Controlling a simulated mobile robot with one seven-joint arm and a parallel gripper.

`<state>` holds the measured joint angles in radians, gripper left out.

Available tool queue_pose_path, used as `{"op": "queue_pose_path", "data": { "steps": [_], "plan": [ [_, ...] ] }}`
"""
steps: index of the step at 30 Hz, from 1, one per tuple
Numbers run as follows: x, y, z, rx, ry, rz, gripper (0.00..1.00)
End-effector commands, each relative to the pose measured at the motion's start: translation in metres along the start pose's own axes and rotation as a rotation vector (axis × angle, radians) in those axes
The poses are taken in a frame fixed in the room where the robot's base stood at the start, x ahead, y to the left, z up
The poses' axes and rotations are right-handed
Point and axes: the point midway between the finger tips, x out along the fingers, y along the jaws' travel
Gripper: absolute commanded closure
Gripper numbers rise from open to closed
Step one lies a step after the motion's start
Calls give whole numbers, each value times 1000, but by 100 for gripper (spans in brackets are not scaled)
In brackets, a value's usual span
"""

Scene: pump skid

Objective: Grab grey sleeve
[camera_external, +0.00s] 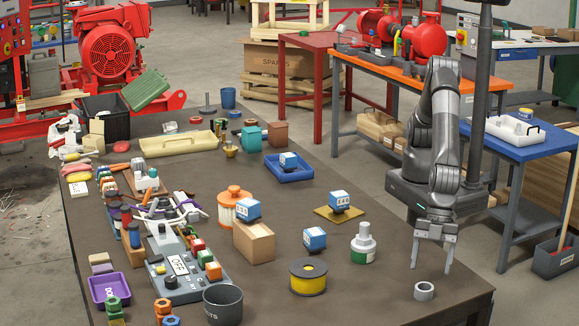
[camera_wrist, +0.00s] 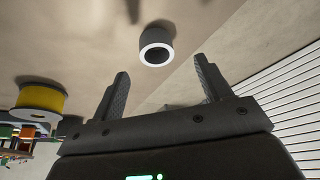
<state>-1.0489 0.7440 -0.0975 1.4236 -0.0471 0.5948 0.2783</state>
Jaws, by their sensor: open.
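The grey sleeve (camera_external: 424,291) is a short hollow ring standing on the dark table near its front right corner. In the wrist view the sleeve (camera_wrist: 156,46) shows a pale rim and dark bore, beyond and between my fingertips. My gripper (camera_external: 431,267) points down above the sleeve, its two fingers apart. In the wrist view my gripper (camera_wrist: 162,65) is open with nothing between its fingers. The fingers appear apart from the sleeve.
A yellow spool (camera_external: 308,276) stands left of the sleeve, with a white and green bottle (camera_external: 363,246) behind. A dark pot (camera_external: 222,304) is further left. The table's right edge (camera_external: 478,275) is close to the sleeve. Bare table surrounds the sleeve.

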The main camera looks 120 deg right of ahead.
Motion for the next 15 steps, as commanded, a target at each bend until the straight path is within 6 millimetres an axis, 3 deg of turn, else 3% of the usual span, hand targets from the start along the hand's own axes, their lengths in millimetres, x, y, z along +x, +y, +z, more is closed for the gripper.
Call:
{"op": "queue_pose_path", "data": {
  "steps": [15],
  "plan": [
    [54,6,-2,1,-1,1,29]
  ]
}}
